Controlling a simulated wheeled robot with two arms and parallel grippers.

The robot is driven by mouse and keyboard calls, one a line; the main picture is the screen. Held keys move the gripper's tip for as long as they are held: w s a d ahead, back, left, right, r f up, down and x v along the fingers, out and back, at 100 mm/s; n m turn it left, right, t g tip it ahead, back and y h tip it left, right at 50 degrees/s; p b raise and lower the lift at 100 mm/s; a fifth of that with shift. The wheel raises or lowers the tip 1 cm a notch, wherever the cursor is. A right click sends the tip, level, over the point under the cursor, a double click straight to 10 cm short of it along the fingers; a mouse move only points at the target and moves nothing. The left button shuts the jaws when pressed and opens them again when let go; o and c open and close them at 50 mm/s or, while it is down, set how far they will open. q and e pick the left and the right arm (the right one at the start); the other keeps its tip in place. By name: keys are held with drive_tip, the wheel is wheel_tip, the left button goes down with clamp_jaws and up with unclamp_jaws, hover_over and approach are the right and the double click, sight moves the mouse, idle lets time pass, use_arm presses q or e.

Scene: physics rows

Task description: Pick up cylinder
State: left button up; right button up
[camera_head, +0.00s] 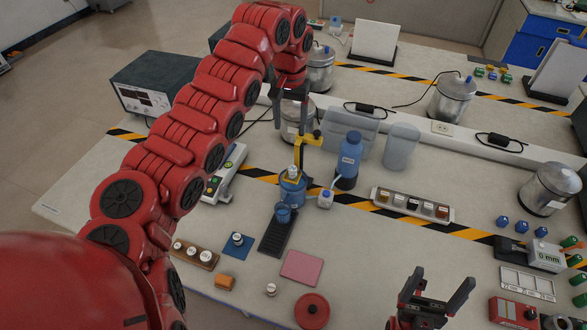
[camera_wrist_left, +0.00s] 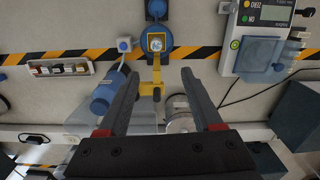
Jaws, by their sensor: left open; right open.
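Several small metal cylinders are in view, and I cannot tell which one the task means. One small silver cylinder (camera_head: 271,289) stands alone on the table near the front. Another (camera_head: 237,239) is on a blue square pad. A few sit in a wooden block (camera_head: 194,254). A blue holder (camera_head: 292,190) with a yellow bracket (camera_head: 308,141) has a light-topped piece in it; the holder also shows in the left wrist view (camera_wrist_left: 156,27). My left gripper (camera_head: 290,117) is open and empty, above and behind the bracket. My right gripper (camera_head: 442,277) is open and empty at the front right.
A blue bottle (camera_head: 350,155) stands right of the bracket, beside clear containers (camera_head: 401,147). A labelled sample rack (camera_head: 412,205) lies further right. A pink pad (camera_head: 301,267) and red disc (camera_head: 312,311) lie in front. Bare table lies between the pink pad and sample rack.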

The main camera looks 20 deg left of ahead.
use_arm(q)
drive_tip(key=p, duration=0.3)
hover_over(293, 168)
drive_tip(key=f, duration=1.1)
drive_tip(key=shift+w+a+f, duration=0.1)
drive_tip(key=shift+a, duration=0.2)
drive_tip(key=shift+f, duration=0.4)
drive_tip(key=f+p, duration=0.3)
drive_tip(key=f, duration=0.1)
drive_tip(key=shift+s+d+f, duration=0.1)
drive_tip(key=shift+s+d, duration=0.1)
drive_tip(key=shift+d, duration=0.1)
drive_tip(key=shift+f, duration=0.2)
clamp_jaws()
